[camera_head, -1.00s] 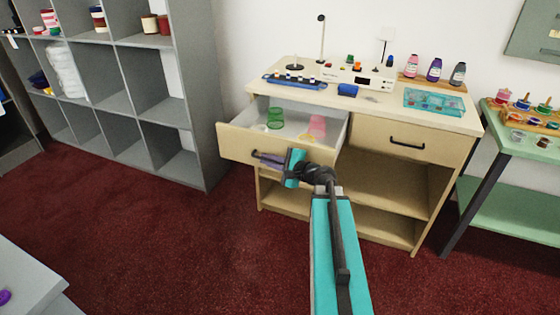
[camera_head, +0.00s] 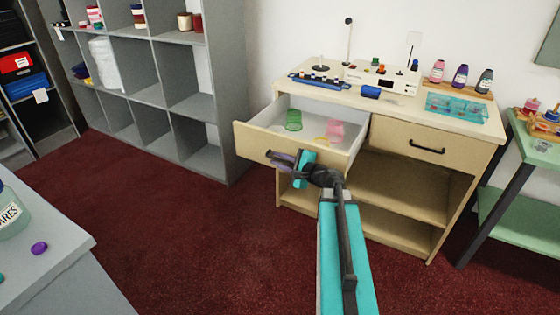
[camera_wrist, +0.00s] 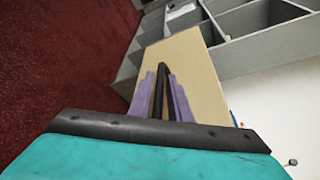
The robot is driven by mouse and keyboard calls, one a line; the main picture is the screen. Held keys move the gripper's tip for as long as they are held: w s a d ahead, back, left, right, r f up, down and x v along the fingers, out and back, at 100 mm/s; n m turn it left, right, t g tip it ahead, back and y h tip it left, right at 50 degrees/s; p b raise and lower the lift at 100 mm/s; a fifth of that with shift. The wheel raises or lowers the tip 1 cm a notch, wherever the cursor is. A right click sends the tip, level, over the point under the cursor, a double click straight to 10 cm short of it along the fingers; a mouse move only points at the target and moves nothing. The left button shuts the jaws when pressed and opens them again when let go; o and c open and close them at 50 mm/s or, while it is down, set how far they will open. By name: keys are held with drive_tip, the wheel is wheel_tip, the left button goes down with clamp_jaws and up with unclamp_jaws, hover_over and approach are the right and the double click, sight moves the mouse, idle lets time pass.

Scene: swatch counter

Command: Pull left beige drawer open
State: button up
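The left beige drawer (camera_head: 290,148) of the beige counter stands well out from its opening. Its white inside holds a green round item (camera_head: 293,120) and pink items (camera_head: 335,130). My gripper (camera_head: 279,159) is at the drawer's front, on its handle. In the wrist view, the purple fingers of my gripper (camera_wrist: 161,82) lie on both sides of the dark handle (camera_wrist: 160,70), close against it. The handle is mostly hidden by the fingers in the head view.
The right drawer (camera_head: 400,138) is closed, above open shelves (camera_head: 400,190). Bottles, a tray and small tools stand on the countertop (camera_head: 410,112). Grey cubbies (camera_head: 165,90) stand left, a green table (camera_head: 540,150) right and a grey table (camera_head: 60,250) at front left. Red carpet (camera_head: 180,230) between is clear.

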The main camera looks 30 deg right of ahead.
drive_tip(key=shift+s+d, duration=0.15)
drive_tip(key=shift+s+d+r, duration=0.1)
drive_tip(key=shift+s+d, duration=0.05)
drive_tip(key=shift+s, duration=0.3)
drive_tip(key=v, duration=0.4)
drive_tip(key=shift+s, duration=0.15)
drive_tip(key=shift+s+r+p, duration=0.2)
drive_tip(key=shift+r+p, duration=0.1)
drive_tip(key=shift+s+d+p, duration=0.1)
drive_tip(key=shift+s+p, duration=0.05)
drive_tip(key=shift+p, duration=0.5)
drive_tip(key=s+p, duration=0.1)
drive_tip(key=p, duration=0.2)
drive_tip(key=shift+d+r, duration=0.1)
drive_tip(key=shift+d, duration=0.05)
drive_tip(key=p+v, duration=0.6)
drive_tip(key=p, duration=0.3)
drive_tip(key=shift+s+p, duration=0.2)
drive_tip(key=shift+p, duration=0.15)
